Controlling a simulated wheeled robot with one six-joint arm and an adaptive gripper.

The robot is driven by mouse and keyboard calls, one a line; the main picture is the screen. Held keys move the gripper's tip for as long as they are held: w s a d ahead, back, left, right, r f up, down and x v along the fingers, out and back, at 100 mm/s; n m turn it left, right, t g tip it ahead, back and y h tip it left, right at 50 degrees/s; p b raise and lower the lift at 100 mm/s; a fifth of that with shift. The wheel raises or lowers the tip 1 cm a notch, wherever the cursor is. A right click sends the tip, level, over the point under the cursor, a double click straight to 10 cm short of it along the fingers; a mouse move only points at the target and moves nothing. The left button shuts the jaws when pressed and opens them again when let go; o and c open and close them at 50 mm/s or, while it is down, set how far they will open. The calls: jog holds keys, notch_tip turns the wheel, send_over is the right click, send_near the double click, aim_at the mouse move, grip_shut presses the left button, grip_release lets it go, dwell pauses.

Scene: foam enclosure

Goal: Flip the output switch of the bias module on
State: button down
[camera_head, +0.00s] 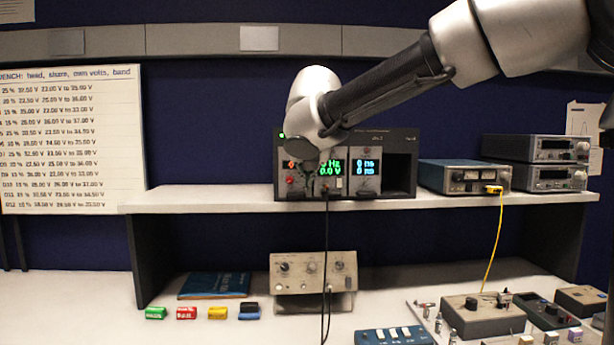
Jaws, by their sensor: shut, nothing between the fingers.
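A dark rack unit (398,138) stands on the shelf, with several module panels and an empty bay at its right. One panel, which seems to be the bias module (329,172), has a green display ending in "Hz" and "0.0 V". A small pale part (339,183), possibly its switch, shows below the display; its position is too small to read. My gripper (314,178) is shut and empty in front of the panel's left part. It hides part of the display and controls. I cannot tell whether it touches the panel.
A black cable (326,250) hangs from the rack unit past the shelf edge. A blue meter box (464,177) with a yellow cable (498,230) and stacked instruments (540,150) stand right on the shelf. A beige box (313,272) sits below; the bench holds small parts.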

jog(key=shift+r, duration=0.15)
jog(key=shift+r, duration=0.65)
